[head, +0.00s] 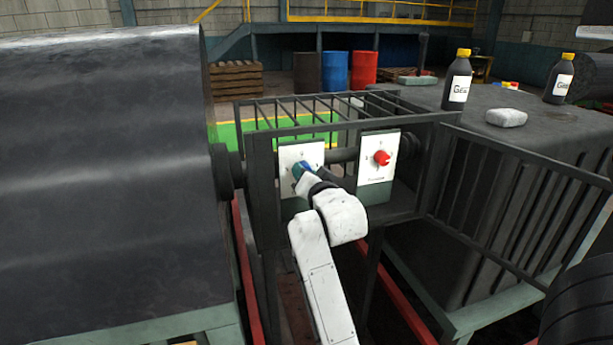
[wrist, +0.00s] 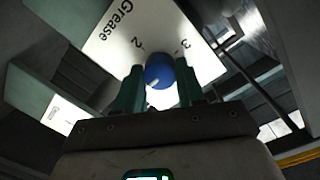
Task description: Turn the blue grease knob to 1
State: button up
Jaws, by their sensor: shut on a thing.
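The blue grease knob (wrist: 160,72) sits on a white plate marked "Grease" (wrist: 118,28), with the numbers 2 and 3 readable in the wrist view. A white mark shows on the knob's lower left side in that view. My gripper (wrist: 158,88) is shut on the knob, with one green finger on each side of it. In the head view my gripper (head: 303,172) is at the left white plate (head: 296,152), and it hides most of the knob. The number 1 cannot be made out.
A red knob (head: 382,157) is on a second white plate (head: 375,172) to the right. A dark barred cage (head: 340,122) surrounds the plates. A large dark drum (head: 100,170) stands left. Bottles (head: 457,80) and a grey lump (head: 506,117) stand on the dark housing at right.

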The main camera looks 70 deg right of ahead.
jog(key=o, duration=1)
jog(key=shift+o, duration=0.2)
jog(key=f+b+v, duration=0.1)
jog(key=b+v, duration=0.1)
jog(key=v, duration=0.8)
jog(key=shift+s+a+r, duration=0.2)
jog(key=shift+a+r, duration=0.15)
jog(key=shift+r, duration=0.15)
jog(key=shift+f, duration=0.1)
